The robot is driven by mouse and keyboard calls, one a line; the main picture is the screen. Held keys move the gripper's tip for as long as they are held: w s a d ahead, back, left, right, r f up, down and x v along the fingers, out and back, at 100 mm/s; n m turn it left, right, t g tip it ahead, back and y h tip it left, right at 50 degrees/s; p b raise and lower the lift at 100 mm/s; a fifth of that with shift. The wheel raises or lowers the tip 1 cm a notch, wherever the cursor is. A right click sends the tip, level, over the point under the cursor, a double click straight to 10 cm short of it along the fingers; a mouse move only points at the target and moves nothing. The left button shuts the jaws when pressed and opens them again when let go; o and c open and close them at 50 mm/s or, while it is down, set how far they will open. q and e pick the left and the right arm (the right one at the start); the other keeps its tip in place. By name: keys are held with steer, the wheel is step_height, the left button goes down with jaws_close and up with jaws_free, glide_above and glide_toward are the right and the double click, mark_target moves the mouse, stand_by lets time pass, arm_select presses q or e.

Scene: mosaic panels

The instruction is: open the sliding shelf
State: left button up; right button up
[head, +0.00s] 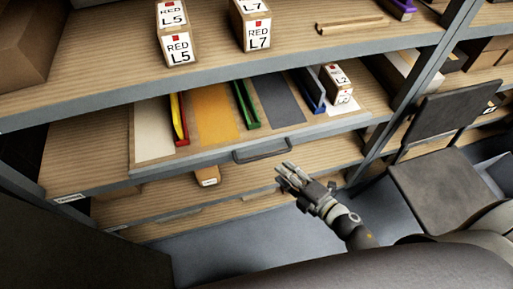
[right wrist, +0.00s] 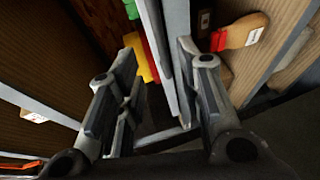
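The sliding shelf (head: 147,172) is a wooden board with a grey metal front rail, partly pulled out from the middle level of the rack. Its dark handle (head: 263,153) sits on the front rail. My right gripper (head: 283,170) is just below and right of the handle, in front of the rail. In the right wrist view my right gripper (right wrist: 158,55) has its fingers spread apart, with the grey rail (right wrist: 177,50) showing between them. I cannot tell whether a finger touches the handle. My left gripper is not in view.
The shelf carries coloured panels and dividers, including a green divider (head: 246,105), and a small white-labelled box (head: 336,78). Labelled RED L5 (head: 178,48) and RED L7 (head: 257,36) boxes stand on the shelf above. A dark chair (head: 440,185) stands at right. Grey floor lies below.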

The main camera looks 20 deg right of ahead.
mark_target(265, 155)
steer(key=x, duration=0.4)
steer(key=shift+r, duration=0.1)
steer(key=x, duration=0.6)
steer(key=shift+p, duration=0.3)
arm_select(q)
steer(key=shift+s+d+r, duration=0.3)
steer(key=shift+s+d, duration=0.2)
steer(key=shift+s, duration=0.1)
arm_select(e)
jaws_close()
